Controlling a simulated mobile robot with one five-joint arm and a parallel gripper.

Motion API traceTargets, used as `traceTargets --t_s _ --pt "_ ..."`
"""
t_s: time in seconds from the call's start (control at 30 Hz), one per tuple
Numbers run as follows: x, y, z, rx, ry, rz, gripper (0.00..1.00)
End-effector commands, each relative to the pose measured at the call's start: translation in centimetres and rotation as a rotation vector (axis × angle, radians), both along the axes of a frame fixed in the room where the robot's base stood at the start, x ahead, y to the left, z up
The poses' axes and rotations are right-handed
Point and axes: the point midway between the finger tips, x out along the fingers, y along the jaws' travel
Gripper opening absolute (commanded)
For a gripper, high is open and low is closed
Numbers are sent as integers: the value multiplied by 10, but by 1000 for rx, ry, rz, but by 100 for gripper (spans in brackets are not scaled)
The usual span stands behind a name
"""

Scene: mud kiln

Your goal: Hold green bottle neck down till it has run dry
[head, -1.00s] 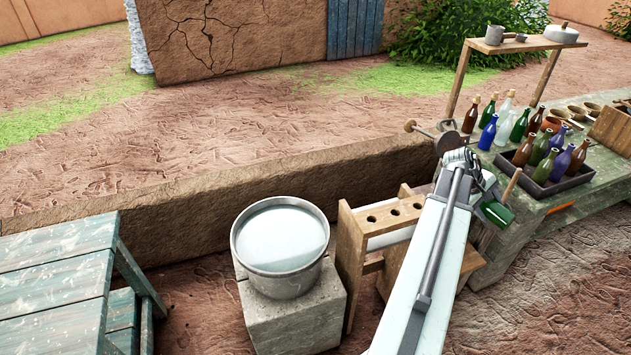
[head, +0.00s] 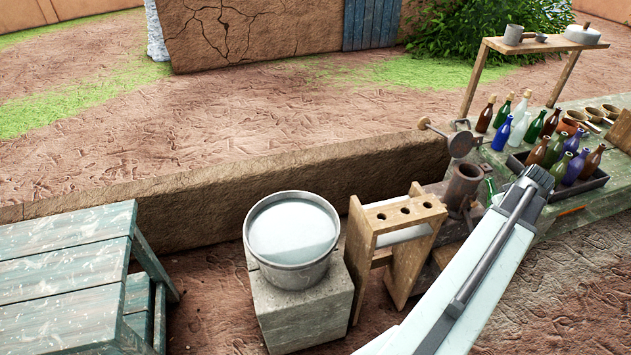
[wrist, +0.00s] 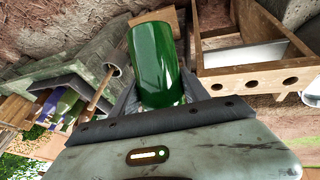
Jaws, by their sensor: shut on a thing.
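My gripper (wrist: 157,92) is shut on a green glass bottle (wrist: 155,60), with a dark jaw on each side of it in the wrist view. The bottle's smooth body shows large there; its neck is not clearly visible, so I cannot tell its tilt. In the head view my arm hides the gripper, and only a bit of green glass (head: 490,187) shows left of the arm, beside the bottle crate. I cannot see any liquid running out.
A metal bucket (head: 250,240) stands on a stone block. A wooden rack with holes (head: 395,214) stands right of it, then an upright brown metal cylinder (head: 462,186). A dark crate (head: 598,182) holds several bottles; more stand behind it.

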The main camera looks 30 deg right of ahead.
Motion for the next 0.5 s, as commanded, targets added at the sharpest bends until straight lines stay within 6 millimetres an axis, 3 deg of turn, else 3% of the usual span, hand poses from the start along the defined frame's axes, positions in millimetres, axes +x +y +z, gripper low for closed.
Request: traceTargets --t_s 0.23,0.5 --pt "-4 -3 -9 127 -368 -6 5" --pt "-2 -1 -3 197 -565 -3 5"
